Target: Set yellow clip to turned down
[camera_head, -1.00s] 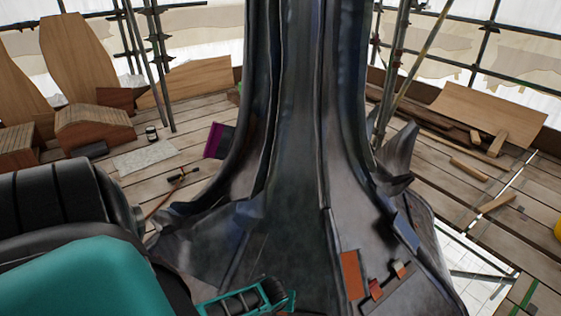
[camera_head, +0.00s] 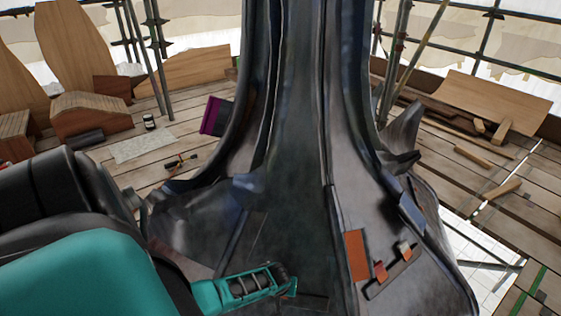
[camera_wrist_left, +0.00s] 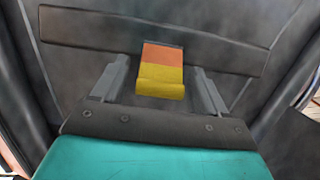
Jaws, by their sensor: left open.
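The yellow clip (camera_wrist_left: 160,82) is in the left wrist view, with a yellow lower part and an orange upper part. It lies over a dark flat strip (camera_wrist_left: 90,31) on the grey metal surface. My left gripper (camera_wrist_left: 162,88) is open, and its two grey fingers stand left and right of the clip with gaps showing on both sides. In the head view my left gripper (camera_head: 286,280) is low in the middle, close to the dark spire base. I cannot make out the yellow clip in the head view. My right gripper is not in view.
The dark spire (camera_head: 300,130) fills the middle. An orange patch (camera_head: 357,256) and two small orange-red tabs, one of them here (camera_head: 404,251), sit on its base to the right. Plank flooring (camera_head: 500,205) with loose boards surrounds it. Scaffold poles (camera_head: 404,70) stand behind.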

